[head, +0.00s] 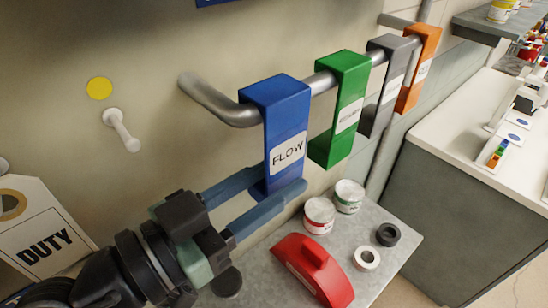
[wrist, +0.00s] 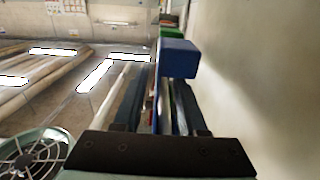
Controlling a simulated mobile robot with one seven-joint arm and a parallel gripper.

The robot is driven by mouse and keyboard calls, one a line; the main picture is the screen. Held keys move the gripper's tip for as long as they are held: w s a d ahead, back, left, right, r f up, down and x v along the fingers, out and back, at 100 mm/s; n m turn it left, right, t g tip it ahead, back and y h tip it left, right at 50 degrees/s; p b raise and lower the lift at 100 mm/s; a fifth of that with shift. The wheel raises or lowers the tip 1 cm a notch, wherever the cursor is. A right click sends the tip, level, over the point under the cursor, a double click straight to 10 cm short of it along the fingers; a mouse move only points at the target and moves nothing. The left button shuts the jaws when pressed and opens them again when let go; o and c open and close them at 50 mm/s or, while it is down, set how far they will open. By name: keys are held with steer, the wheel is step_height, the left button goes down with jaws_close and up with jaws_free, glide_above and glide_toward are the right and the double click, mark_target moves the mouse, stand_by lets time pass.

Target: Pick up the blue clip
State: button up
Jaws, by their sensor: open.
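The blue clip (head: 276,108) hangs over a metal rail on the wall, its long front face down and a white "FLOW" label on it. My gripper (head: 282,182) is open, with its two long fingers around the clip's lower end, one behind on the wall side and one in front. The front finger covers part of the clip's bottom edge; whether either finger touches is unclear. In the wrist view the blue clip (wrist: 179,58) stands ahead at the finger ends, and its lower part runs between the fingers.
Green (head: 340,100), grey (head: 386,85) and orange (head: 418,68) clips hang farther along the rail (head: 222,103). Below, a grey shelf (head: 385,222) bears a red object (head: 312,270), two small tins and two rings. A white peg (head: 122,130) juts from the wall at left.

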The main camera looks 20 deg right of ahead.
mark_target(303, 163)
steer(key=x, duration=0.1)
steer(key=p+x, duration=0.2)
steer(key=shift+d+r, duration=0.3)
steer(key=shift+d, duration=0.15)
steer(key=shift+w+d+f, duration=0.15)
steer(key=shift+d, duration=0.25)
jaws_close()
stand_by(0.7)
